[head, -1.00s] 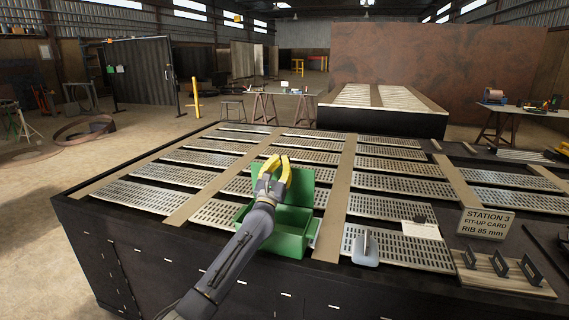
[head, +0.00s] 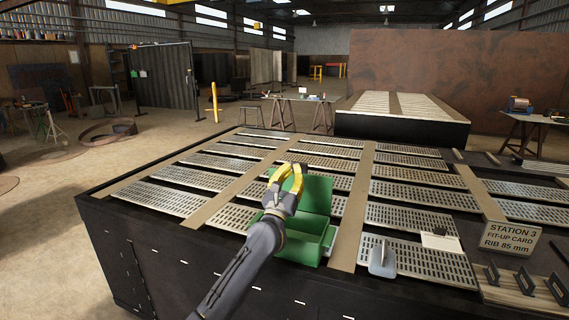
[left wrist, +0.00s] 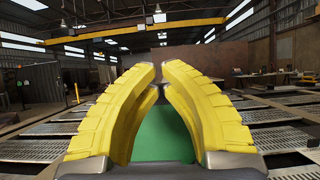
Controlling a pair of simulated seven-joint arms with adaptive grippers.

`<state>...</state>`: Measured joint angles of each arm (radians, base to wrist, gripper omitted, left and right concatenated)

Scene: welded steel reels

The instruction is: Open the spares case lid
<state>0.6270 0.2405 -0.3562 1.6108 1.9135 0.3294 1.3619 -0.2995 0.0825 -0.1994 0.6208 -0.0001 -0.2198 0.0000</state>
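The green spares case (head: 311,246) stands on the slatted table, near its front edge. Its green lid (head: 318,193) is raised and stands up at the back of the case. My left gripper (head: 287,173) is above the left part of the case, in front of the lid's left side, and hides part of both. In the left wrist view its yellow fingers (left wrist: 159,68) are parted by a narrow gap with nothing held. Green of the case or lid (left wrist: 161,140) shows between them. Whether a finger touches the lid cannot be told. My right gripper is not in view.
A grey metal piece (head: 382,262) stands right of the case. Dark brackets on a wooden board (head: 510,291) are at the right front. The slats left of the case are clear.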

